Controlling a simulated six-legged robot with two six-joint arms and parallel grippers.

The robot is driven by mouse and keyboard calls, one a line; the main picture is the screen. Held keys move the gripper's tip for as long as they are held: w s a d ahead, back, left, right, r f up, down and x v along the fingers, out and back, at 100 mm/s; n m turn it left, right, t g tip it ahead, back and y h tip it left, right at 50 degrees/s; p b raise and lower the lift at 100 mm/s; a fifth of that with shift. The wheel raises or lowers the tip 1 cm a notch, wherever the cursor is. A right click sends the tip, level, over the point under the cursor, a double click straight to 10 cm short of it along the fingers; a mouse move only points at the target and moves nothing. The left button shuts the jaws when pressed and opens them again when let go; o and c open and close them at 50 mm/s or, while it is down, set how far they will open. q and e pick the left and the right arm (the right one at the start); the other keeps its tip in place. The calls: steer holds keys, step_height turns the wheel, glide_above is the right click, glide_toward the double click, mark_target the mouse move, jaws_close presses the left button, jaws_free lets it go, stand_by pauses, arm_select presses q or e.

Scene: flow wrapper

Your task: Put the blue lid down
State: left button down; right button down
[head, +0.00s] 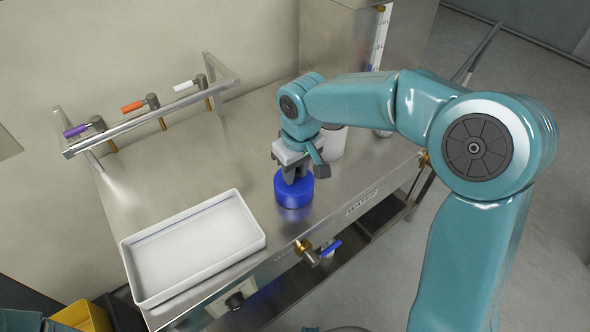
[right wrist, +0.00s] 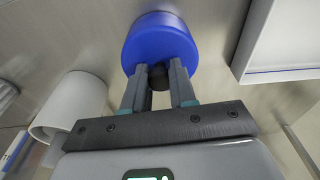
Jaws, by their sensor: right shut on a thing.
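The blue lid (head: 293,190) is a round, flat-sided blue disc at the steel counter's front edge area, right of the white tray. My right gripper (head: 294,176) is above it, pointing down, with its fingers shut on a dark knob (right wrist: 159,77) on the lid's top. The blue lid (right wrist: 158,40) also shows beyond the fingers in the right wrist view. It is at or very near the counter surface; I cannot tell whether it touches. My left gripper is not in view.
A white tray (head: 133,262) lies on the counter to the left. A white cylindrical container (head: 334,141) stands behind the gripper. A brass valve with a blue handle (head: 330,248) sticks out at the front edge. The counter's middle (head: 190,160) is clear.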

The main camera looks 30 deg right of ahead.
mark_target(299, 185)
steer(key=shift+f, duration=0.2)
steer(key=c, duration=0.9)
jaws_free()
steer(key=shift+r, duration=0.1)
steer(key=shift+r, duration=0.2)
steer(key=r, duration=0.4)
steer(key=s+r+p, duration=0.1)
steer(key=r, duration=0.6)
steer(key=shift+s+r+p, duration=0.2)
steer(key=shift+r+p, duration=0.2)
steer(key=shift+s, duration=0.1)
